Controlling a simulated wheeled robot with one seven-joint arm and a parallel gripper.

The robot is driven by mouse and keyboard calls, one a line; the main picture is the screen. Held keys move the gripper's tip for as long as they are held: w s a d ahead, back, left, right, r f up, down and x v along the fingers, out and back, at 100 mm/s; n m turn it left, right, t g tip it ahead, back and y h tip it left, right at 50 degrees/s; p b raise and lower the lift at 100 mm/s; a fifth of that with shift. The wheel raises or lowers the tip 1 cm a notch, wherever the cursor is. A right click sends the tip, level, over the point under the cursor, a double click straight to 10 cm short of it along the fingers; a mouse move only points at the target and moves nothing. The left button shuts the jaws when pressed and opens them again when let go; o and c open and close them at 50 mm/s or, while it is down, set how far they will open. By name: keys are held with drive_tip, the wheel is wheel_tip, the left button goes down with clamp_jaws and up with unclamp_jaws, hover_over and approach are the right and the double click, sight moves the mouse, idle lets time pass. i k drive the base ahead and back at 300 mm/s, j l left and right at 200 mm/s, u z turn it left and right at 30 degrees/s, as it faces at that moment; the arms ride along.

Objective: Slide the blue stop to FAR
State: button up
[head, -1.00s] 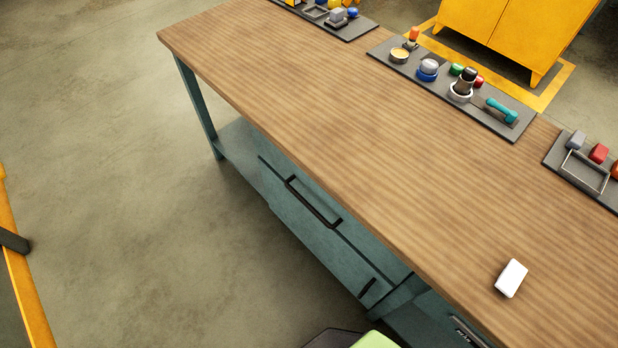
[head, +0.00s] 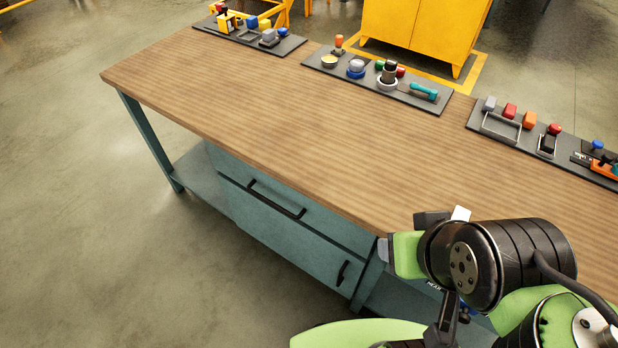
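A small patch of blue (head: 464,314) shows behind my arm at the bench's front, close to a dark strip with white lettering (head: 434,285) that seems to read NEAR. It may be the blue stop, but most of it is hidden and I cannot tell its position along the strip. No FAR marking is visible. My arm, black and lime green, fills the lower right of the head view. I cannot make out my gripper's fingers.
A white block (head: 461,213) on the wooden bench top (head: 300,120) is partly behind my arm. Dark trays with small items line the back edge: left (head: 230,35), middle (head: 320,70) and right (head: 480,124). Drawers with black handles (head: 277,199) face the front. The bench top's middle is clear.

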sight(464, 318)
drive_tip(key=z, duration=1.85)
